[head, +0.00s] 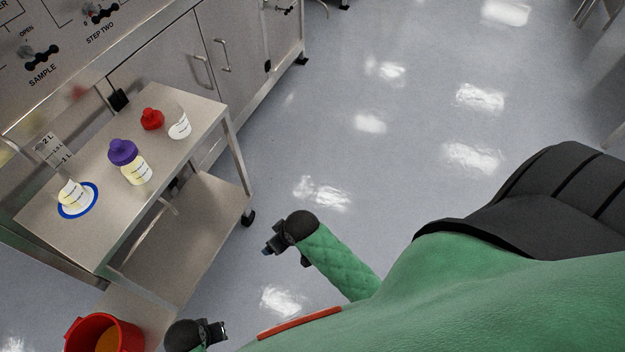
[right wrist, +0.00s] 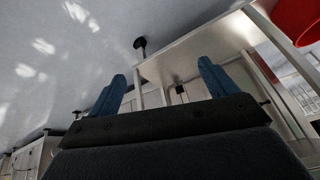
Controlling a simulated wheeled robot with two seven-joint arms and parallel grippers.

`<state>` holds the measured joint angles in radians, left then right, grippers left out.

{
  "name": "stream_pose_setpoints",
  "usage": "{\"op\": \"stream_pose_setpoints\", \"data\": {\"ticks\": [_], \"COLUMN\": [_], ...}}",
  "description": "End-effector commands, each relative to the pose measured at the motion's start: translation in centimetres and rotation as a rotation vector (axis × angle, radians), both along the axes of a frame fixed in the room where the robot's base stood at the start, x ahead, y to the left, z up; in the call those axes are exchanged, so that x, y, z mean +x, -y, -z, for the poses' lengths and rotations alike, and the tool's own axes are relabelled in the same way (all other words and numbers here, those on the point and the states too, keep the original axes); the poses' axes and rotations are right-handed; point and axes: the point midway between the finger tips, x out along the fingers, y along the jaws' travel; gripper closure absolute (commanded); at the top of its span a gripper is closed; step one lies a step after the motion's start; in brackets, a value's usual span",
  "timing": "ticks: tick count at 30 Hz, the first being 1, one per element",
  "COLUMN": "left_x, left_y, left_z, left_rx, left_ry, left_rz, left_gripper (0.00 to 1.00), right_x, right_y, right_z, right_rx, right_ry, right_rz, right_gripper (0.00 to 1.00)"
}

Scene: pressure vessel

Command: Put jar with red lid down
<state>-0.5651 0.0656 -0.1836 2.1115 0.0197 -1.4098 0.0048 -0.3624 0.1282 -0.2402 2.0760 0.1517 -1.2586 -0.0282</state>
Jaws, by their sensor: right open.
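A red lid (head: 152,119) is on the steel cart top (head: 95,222) toward its far end in the head view. A clear jar with a white label (head: 180,130) stands close to its right; the lid appears beside this jar rather than on it. My right gripper (head: 268,248) is open and empty, off the cart's right side above the floor. Its two blue fingers (right wrist: 162,90) stand wide apart in the right wrist view with nothing between them. My left gripper (head: 221,330) is at the bottom edge, away from the jars; its opening is unclear.
A red bucket (head: 82,333) with brownish contents is at lower left, also in the right wrist view (right wrist: 300,22). Open floor (head: 370,170) lies right.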

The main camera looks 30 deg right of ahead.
Motion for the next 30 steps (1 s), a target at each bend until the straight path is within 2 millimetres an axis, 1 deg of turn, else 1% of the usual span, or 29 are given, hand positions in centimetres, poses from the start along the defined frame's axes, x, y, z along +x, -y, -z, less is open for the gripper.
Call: {"op": "stream_pose_setpoints", "data": {"ticks": [1,2,3,6,9,10,12,15,30], "left_x": [0.0,0.0,0.0,0.0,0.0,0.0,0.0,0.0,0.0], "left_y": [0.0,0.0,0.0,0.1,0.1,0.1,0.1,0.1,0.1], "left_z": [0.0,0.0,0.0,0.0,-0.1,-0.1,-0.1,-0.1,-0.1], "left_rx": [0.000,0.000,0.000,-0.001,-0.001,-0.001,-0.001,-0.001,-0.001], "left_ry": [0.000,0.000,0.001,0.001,0.001,0.001,0.001,0.001,0.001], "left_rz": [0.000,0.000,0.000,-0.001,-0.001,-0.001,-0.001,-0.001,-0.001], "left_gripper": [1.00,1.00,1.00,1.00,1.00,1.00,1.00,1.00,1.00], "right_x": [-2.8,-4.2,-6.0,-9.8,-12.5,-13.1,-13.9,-14.4,-14.3], "right_y": [0.5,0.8,1.2,2.1,2.7,2.9,3.1,3.2,3.2], "right_z": [1.3,1.9,2.6,3.9,4.7,4.8,5.0,5.1,5.1], "right_rx": [-0.016,-0.028,-0.042,-0.076,-0.099,-0.104,-0.111,-0.116,-0.116], "right_ry": [-0.054,-0.083,-0.118,-0.195,-0.248,-0.259,-0.276,-0.285,-0.284], "right_rz": [0.019,0.030,0.043,0.070,0.091,0.094,0.101,0.104,0.103], "right_gripper": [0.15,0.15,0.15,0.15,0.15,0.15,0.15,0.15,0.15]}}
